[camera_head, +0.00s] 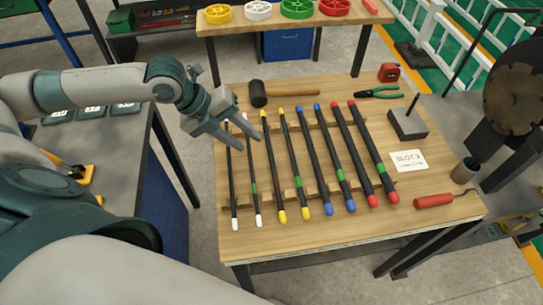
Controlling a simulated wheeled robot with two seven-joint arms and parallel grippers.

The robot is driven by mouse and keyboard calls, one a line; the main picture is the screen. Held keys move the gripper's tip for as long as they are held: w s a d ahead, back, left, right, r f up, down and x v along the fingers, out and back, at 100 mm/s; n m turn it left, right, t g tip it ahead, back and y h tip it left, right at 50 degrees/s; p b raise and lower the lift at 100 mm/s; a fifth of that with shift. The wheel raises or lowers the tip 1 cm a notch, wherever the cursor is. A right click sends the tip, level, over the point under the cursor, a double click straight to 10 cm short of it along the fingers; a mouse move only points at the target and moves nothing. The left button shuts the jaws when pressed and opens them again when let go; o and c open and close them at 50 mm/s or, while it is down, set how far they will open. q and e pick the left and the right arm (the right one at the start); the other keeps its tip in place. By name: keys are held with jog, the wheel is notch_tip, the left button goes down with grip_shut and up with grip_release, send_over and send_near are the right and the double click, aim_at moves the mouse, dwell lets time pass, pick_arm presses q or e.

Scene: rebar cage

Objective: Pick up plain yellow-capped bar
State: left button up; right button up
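The plain yellow-capped bar (273,165) is a thin dark rod with yellow ends and no green band. It lies lengthwise on the wooden table, across low wooden supports. Beside it on the right lies another yellow-capped bar (299,190) with a green band. My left gripper (248,141) is above the far part of the white-capped bars, just left of the plain yellow-capped bar's far end. Its two fingers are apart, with nothing visible between them, and point down to the right. My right gripper is not in view.
White-capped bars (234,190) lie to the left; blue-capped (332,165) and red-capped bars (360,170) lie to the right. A mallet (258,93), pliers (378,92) and a tape measure (389,72) are at the back. A "SLOT" card (409,161) and a red-handled tool (434,201) are at right.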

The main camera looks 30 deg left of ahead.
aim_at(270, 156)
pick_arm(q)
jog(key=shift+p+x, duration=0.45)
jog(key=shift+x, duration=1.7)
jog(key=shift+w+f, duration=0.1)
jog(key=shift+w, duration=0.05)
jog(key=shift+w+d+f+p, duration=0.1)
jog(key=shift+f+p, duration=0.1)
jog(key=shift+p, duration=0.15)
jog(key=p+x, duration=0.1)
jog(key=x, duration=0.2)
jog(key=shift+w+f+p, duration=0.3)
jog(key=shift+f+p, duration=0.05)
jog(key=shift+d+f, duration=0.15)
jog(key=shift+f, duration=0.2)
jog(key=shift+w, duration=0.1)
jog(key=shift+r, duration=0.1)
grip_shut()
